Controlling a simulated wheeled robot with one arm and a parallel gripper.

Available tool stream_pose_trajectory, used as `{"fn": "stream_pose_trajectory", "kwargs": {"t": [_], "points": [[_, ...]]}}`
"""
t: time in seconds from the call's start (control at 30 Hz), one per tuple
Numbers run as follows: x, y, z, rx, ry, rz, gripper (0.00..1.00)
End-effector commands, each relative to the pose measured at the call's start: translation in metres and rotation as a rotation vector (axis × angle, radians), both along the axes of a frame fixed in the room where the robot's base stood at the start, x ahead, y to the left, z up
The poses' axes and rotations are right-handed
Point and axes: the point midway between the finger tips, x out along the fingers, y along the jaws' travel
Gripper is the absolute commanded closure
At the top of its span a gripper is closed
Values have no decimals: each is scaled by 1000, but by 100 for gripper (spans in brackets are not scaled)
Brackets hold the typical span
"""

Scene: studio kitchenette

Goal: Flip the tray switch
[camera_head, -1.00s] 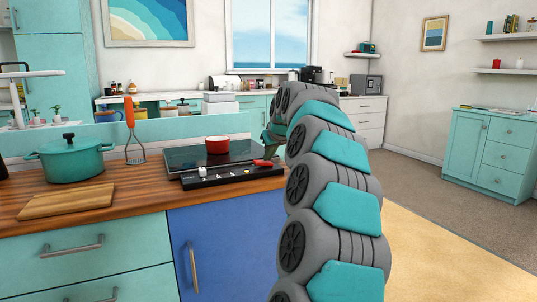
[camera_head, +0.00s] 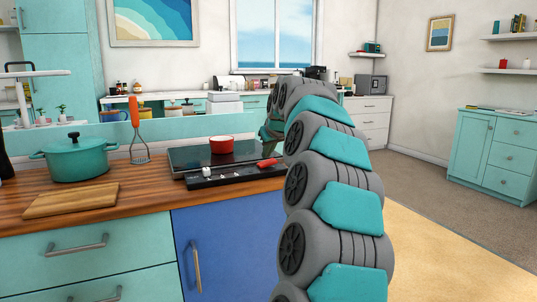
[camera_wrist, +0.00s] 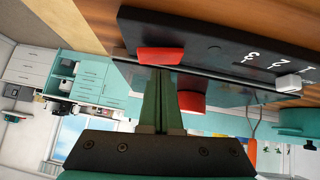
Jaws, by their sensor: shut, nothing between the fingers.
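A black control strip (camera_head: 230,178) lies along the front of the dark cooktop, on the wooden counter. A red switch (camera_head: 267,163) sits at its right end and a white knob (camera_head: 208,173) near its left end. In the wrist view the red switch (camera_wrist: 160,56) is close beyond the fingertips, and white numerals mark the black strip (camera_wrist: 200,42). My gripper (camera_wrist: 160,70) is shut and empty, its tips close to the red switch; I cannot tell whether they touch. In the head view my gripper (camera_head: 271,138) is partly hidden by my arm, above the strip's right end.
A red pot (camera_head: 221,145) stands on the cooktop (camera_head: 190,156) behind the strip. To the left are a teal pot (camera_head: 78,160), a cutting board (camera_head: 70,200) and an upright masher with an orange handle (camera_head: 135,112). Open floor lies at the right.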

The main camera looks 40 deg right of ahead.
Motion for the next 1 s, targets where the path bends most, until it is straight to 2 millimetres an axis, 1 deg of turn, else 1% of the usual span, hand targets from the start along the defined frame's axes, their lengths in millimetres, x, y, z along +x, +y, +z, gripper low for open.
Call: {"fn": "stream_pose_trajectory", "kwargs": {"t": [0.03,0.17,0.2,0.23,0.27,0.4,0.6,0.77,1.0], "points": [[0,3,8,-1,-2,1,100],[-1,12,29,1,-1,2,100],[-2,16,37,1,0,2,100],[-8,17,37,0,-1,2,100],[-12,19,41,0,-3,1,100],[-34,28,65,-3,-5,1,100],[-58,39,89,0,-1,2,100],[-67,43,98,0,0,1,100],[-68,44,99,0,1,1,100]]}}
